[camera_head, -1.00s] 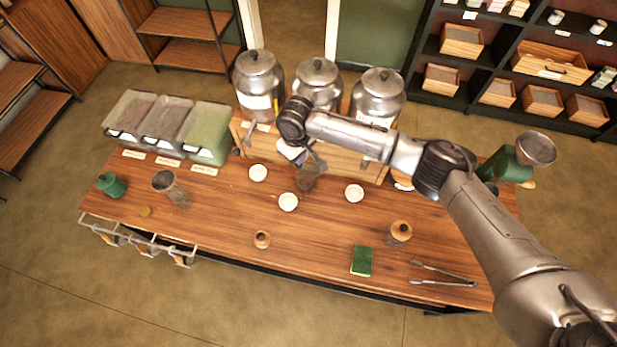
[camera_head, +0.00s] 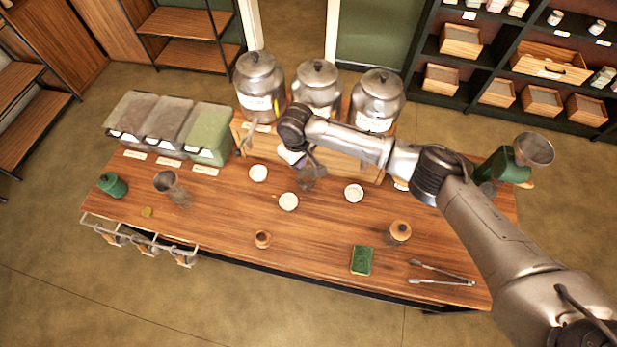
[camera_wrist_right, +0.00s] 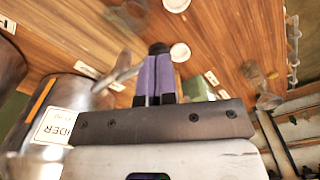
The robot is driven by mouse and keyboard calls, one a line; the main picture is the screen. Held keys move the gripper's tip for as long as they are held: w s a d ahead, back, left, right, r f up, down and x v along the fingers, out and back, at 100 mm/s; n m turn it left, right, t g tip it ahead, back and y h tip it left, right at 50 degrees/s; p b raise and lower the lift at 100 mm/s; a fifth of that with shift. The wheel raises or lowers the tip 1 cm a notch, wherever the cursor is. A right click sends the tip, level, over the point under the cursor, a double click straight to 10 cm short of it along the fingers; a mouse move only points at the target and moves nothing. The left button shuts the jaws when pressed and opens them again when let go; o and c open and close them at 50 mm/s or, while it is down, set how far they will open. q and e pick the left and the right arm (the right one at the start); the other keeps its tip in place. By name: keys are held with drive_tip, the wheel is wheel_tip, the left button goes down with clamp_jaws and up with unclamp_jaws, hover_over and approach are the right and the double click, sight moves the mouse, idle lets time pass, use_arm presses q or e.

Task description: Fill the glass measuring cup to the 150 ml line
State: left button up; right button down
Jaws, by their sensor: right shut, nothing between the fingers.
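A clear, dark-looking glass cup (camera_head: 313,178) stands on the table in front of the middle metal urn (camera_head: 317,85); it seems to be the measuring cup. Its lines and any liquid level are too small to read. It shows partly at the top of the right wrist view (camera_wrist_right: 130,14). My right gripper (camera_head: 304,166) is beside the cup, by the urns' wooden stand. In the right wrist view its purple fingers (camera_wrist_right: 157,52) are shut and empty, with a metal spout or lever (camera_wrist_right: 120,76) close by. My left gripper is out of view.
Other urns stand left (camera_head: 258,85) and right (camera_head: 380,100). Small white dishes (camera_head: 288,202) sit near the cup. A funnel-topped glass vessel (camera_head: 168,184) and lidded bins (camera_head: 207,135) are at left. A sponge (camera_head: 361,260) and tongs (camera_head: 440,272) lie at front right.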

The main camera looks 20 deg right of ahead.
drive_tip(key=shift+s+a+f+p, duration=0.15)
drive_tip(key=shift+f+p, duration=0.15)
drive_tip(key=shift+f, duration=0.3)
idle(0.6)
drive_tip(key=shift+f, duration=0.3)
idle(6.5)
